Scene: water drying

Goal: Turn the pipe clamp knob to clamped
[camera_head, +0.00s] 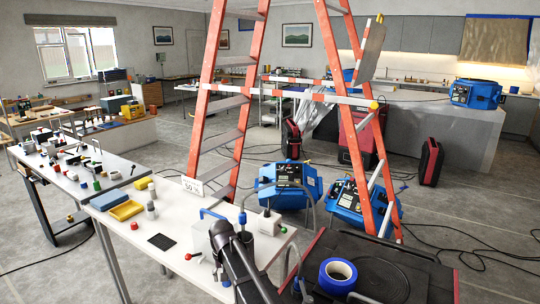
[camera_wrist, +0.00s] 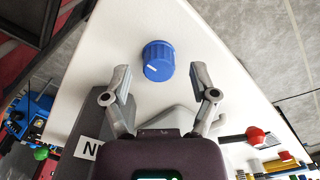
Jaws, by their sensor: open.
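The knob (camera_wrist: 158,60) is a round, ribbed blue cap with a short white pointer mark on its face. In the wrist view it stands over the white tabletop, and its mark lies toward the lower left of the cap. My gripper (camera_wrist: 160,78) is open, with one grey finger on each side of the knob. Clear gaps show between the knob and both fingers, and nothing is held. A grey body shows below the knob, partly hidden by my gripper. In the head view my dark arm reaches over the white table (camera_head: 170,222) and hides part of it.
A red-knobbed part (camera_wrist: 254,134) lies right of my gripper. The white table also holds a yellow tray (camera_head: 126,210), a black pad (camera_head: 161,241) and small coloured parts. An orange ladder (camera_head: 212,75) and blue machines (camera_head: 290,182) stand behind it. Cables cross the floor.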

